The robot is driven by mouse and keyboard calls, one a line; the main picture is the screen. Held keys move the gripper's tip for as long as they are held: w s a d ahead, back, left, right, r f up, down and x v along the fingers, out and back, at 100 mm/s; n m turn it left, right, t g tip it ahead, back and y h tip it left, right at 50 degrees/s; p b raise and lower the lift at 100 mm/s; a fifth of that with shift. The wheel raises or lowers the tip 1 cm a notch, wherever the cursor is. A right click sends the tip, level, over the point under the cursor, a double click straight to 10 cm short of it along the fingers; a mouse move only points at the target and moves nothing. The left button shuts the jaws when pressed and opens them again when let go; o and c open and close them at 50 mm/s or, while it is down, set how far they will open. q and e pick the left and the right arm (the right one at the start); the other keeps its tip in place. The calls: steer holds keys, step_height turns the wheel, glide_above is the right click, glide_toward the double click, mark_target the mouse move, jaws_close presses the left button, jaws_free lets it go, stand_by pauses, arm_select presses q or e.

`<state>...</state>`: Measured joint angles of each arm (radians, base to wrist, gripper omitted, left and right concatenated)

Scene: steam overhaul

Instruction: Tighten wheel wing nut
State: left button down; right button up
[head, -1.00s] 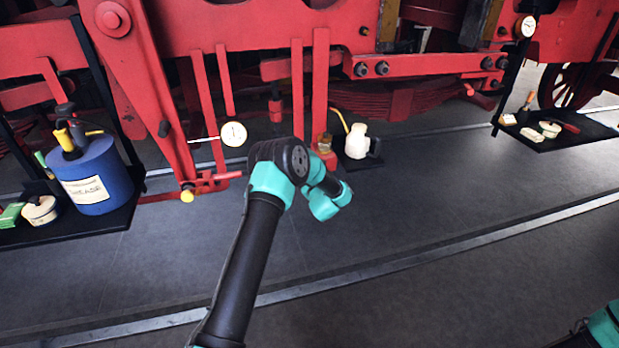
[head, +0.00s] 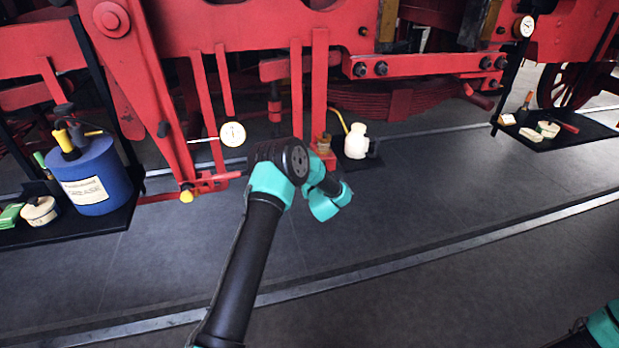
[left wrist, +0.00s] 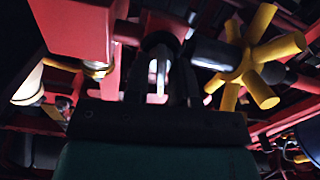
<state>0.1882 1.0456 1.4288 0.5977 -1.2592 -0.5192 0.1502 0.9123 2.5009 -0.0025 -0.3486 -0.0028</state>
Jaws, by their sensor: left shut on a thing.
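My left gripper (left wrist: 160,72) is at the lower middle of the left wrist view, with its dark fingers shut on a small part among the red machinery. The part is dark and mostly hidden by the fingers, and I cannot tell whether it is the wing nut. A yellow spoked hand wheel (left wrist: 248,66) on a dark shaft is just right of the fingers and apart from them. In the head view my left arm reaches up to the red frame and its wrist hides the gripper. My right gripper is out of view.
A red block (left wrist: 75,28) is close at the fingers' left. In the head view a dark shelf at left (head: 95,232) holds a blue grease can (head: 97,178). A dial gauge (head: 232,134) and a cream jug (head: 356,141) are near my wrist. The grey floor (head: 430,195) is clear.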

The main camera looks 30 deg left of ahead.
arm_select(q)
steer(key=shift+r, duration=0.15)
stand_by(0.7)
steer(key=c, duration=1.2)
jaws_free()
steer(key=shift+w, duration=0.1)
steer(key=shift+c, duration=0.2)
steer(key=shift+d, duration=0.1)
steer(key=v, duration=1.7)
